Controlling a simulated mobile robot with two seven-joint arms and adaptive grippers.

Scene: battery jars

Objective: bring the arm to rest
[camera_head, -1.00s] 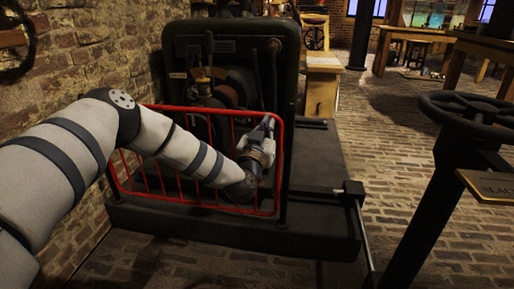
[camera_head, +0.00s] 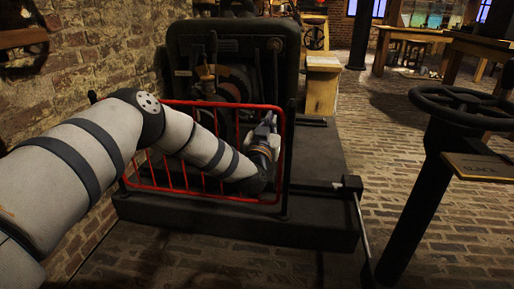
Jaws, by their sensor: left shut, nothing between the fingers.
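My left arm (camera_head: 190,138) comes in from the left and reaches across the front of a red railing (camera_head: 215,198). My left gripper (camera_head: 269,122) is at the arm's end, small, dark and pointing up, near the railing's right side. It is shut and looks empty. I cannot tell whether it touches the railing. My right gripper is not in view.
Behind the railing stands a large dark machine (camera_head: 232,44) on a low dark plinth (camera_head: 315,215). At the right is a black handwheel (camera_head: 465,104) on a post, with a plaque (camera_head: 482,167). Brick floor (camera_head: 395,140) lies open between them.

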